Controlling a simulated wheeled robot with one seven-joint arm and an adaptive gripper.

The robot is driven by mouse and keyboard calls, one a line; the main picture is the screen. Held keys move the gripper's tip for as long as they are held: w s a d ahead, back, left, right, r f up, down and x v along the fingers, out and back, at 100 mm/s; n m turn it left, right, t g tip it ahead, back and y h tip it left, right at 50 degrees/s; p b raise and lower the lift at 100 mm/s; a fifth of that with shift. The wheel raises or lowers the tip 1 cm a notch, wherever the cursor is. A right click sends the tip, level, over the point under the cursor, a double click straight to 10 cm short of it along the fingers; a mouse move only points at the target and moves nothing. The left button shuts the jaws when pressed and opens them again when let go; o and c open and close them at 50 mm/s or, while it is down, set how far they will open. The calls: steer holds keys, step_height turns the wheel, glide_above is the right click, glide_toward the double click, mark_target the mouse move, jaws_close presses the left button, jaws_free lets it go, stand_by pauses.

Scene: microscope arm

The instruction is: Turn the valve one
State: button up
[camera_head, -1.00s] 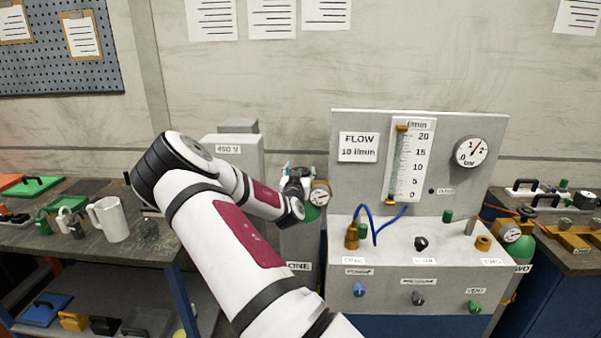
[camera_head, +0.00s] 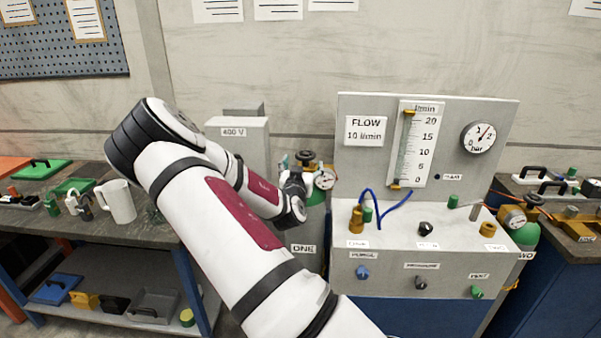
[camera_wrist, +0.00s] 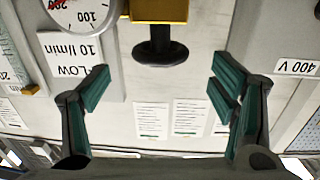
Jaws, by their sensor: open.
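Valve one has a black handwheel (camera_head: 305,156) on top of the cylinder labelled ONE (camera_head: 305,248), behind my arm. In the wrist view, which is upside down, the black handwheel (camera_wrist: 160,52) and its stem stick out of a brass body (camera_wrist: 158,10). No contact shows, and the distance in depth is hard to tell. In the head view, my gripper (camera_head: 287,165) is just left of the handwheel, partly hidden by my arm.
A round gauge (camera_head: 325,179) sits beside the valve. The 400 V box (camera_head: 240,140) stands behind on the left. The flow panel (camera_head: 365,160) with its console is close on the right. A bench with a white mug (camera_head: 121,202) is at the left.

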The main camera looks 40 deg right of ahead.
steer(key=shift+v, duration=2.35)
